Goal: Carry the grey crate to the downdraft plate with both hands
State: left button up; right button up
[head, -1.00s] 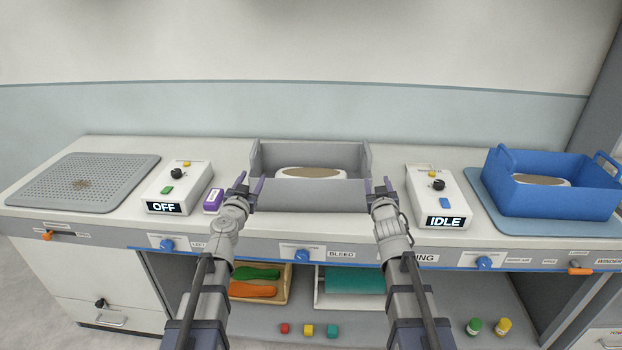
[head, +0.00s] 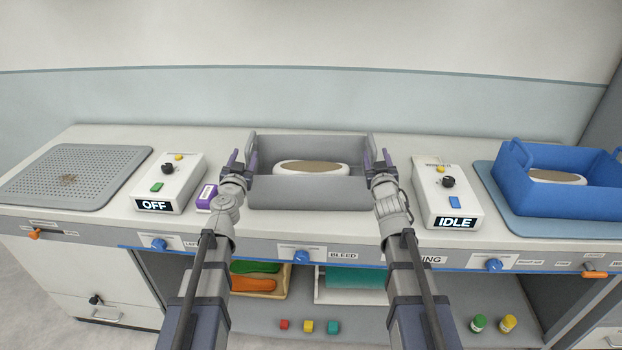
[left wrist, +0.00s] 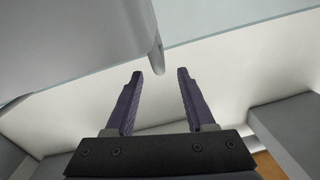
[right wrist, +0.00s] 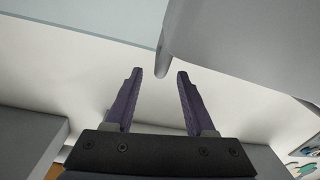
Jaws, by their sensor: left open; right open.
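The grey crate (head: 310,193) stands on the bench in the middle of the head view, with a white, brown-topped insole block (head: 311,168) inside. My left gripper (head: 240,163) is open at the crate's left end. My right gripper (head: 378,163) is open at its right end. In the left wrist view the crate's edge (left wrist: 155,50) ends just beyond the open fingers (left wrist: 160,72). The right wrist view shows the crate edge (right wrist: 165,50) likewise beyond the fingers (right wrist: 158,72).
A box reading OFF (head: 168,184) and a purple block (head: 207,197) stand between plate and crate. A box reading IDLE (head: 446,192) and a blue crate (head: 560,192) on a blue mat stand right. Shelves below hold insoles and small coloured pieces.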

aim_at(248, 148)
pick_arm(q)
jog(key=w, duration=0.8)
jog(key=shift+d, duration=0.15)
pick_arm(e)
jog(key=w, duration=0.8)
jog(key=shift+d, duration=0.1)
pick_arm(q)
jog(key=shift+s, duration=0.1)
pick_arm(e)
jog(key=shift+s, duration=0.1)
pick_arm(q)
grip_shut()
pick_arm(e)
grip_shut()
jog(key=shift+d, duration=0.1)
